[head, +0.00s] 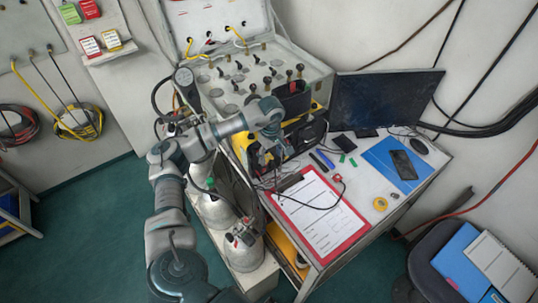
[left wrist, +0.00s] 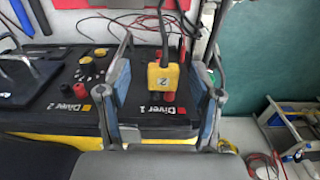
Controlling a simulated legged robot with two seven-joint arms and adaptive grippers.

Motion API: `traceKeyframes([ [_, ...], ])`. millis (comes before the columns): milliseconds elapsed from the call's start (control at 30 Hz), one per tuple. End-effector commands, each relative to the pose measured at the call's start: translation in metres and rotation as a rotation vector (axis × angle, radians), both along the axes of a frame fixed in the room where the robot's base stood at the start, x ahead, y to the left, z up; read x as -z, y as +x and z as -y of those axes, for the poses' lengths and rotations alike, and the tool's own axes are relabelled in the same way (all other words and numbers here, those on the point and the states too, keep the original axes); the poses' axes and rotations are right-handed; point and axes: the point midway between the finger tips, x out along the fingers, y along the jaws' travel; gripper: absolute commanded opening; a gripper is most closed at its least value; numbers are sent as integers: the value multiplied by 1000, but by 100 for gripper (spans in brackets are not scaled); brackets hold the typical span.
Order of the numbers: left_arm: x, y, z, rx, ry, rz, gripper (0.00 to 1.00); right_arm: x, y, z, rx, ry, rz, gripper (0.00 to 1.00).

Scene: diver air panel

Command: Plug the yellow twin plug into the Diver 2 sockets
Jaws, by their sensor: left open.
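The yellow twin plug (left wrist: 163,77), marked 2, stands upright on the Diver 1 side of the black panel (left wrist: 150,126) in the left wrist view, its dark cable rising from the top. I cannot tell whether it is seated in sockets there. Red and black posts are beside it. The Diver 2 section (left wrist: 52,107) is to the left, with yellow and black round fittings (left wrist: 92,58). My left gripper (left wrist: 163,62) is open, with one finger on each side of the plug. In the head view my left gripper (head: 266,158) hides much of the panel. My right gripper is not in view.
A dark monitor (head: 385,98) stands behind. An open grey valve case (head: 225,45) is at the back. Gas cylinders (head: 214,208) stand below the desk's left side.

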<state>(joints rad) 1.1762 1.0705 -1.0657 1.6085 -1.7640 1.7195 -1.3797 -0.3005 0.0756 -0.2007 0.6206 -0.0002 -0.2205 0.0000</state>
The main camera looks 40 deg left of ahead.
Motion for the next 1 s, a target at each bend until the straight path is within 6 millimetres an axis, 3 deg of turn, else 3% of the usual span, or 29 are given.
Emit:
traceKeyframes([
  [300, 6, -1, -9, -2, -7, 0, 65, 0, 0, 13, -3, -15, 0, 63],
  [567, 6, -1, -7, -3, -4, -1, 1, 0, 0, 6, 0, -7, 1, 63],
  [600, 5, -1, -7, -3, -3, -2, 1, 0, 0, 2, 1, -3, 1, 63],
  [633, 5, -1, -6, -3, -1, -2, 27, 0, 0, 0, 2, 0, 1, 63],
  [733, 4, -1, -4, -2, 0, -3, 2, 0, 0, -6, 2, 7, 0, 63],
  [1000, 4, -2, -2, -1, -4, 0, 0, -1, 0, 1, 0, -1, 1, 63],
])
